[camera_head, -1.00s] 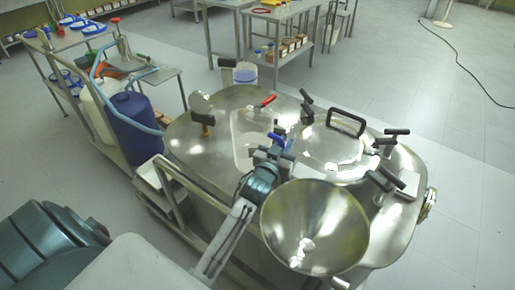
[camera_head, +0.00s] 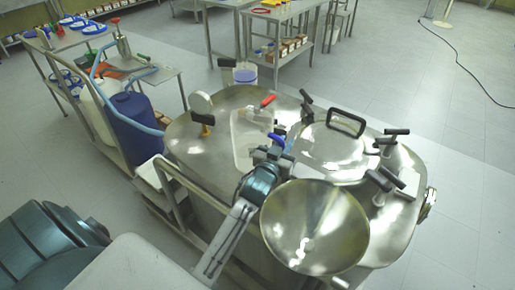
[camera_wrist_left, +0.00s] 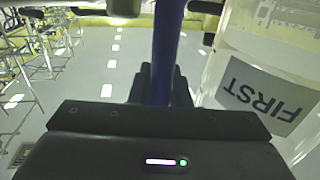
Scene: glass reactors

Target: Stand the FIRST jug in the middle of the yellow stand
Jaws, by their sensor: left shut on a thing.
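The FIRST jug (camera_head: 245,132) is a pale translucent container with a blue handle, in front of the steel lid in the head view. Its label (camera_wrist_left: 260,95), reading FIRST upside down, shows at the right of the left wrist view. My left gripper (camera_head: 275,151) is shut on the jug's blue handle (camera_wrist_left: 168,45), which runs up between the dark fingers. The jug's lower part is partly hidden by the gripper and wrist. Whether the jug touches the lid is unclear. I cannot make out the yellow stand for certain. My right gripper is not in view.
A big steel vessel lid (camera_head: 215,150) with black handles fills the middle. A steel funnel (camera_head: 315,225) stands close to my left wrist. A blue drum (camera_head: 137,125) is on a cart at left. A bench (camera_head: 282,15) stands at the back. The right floor is mostly clear.

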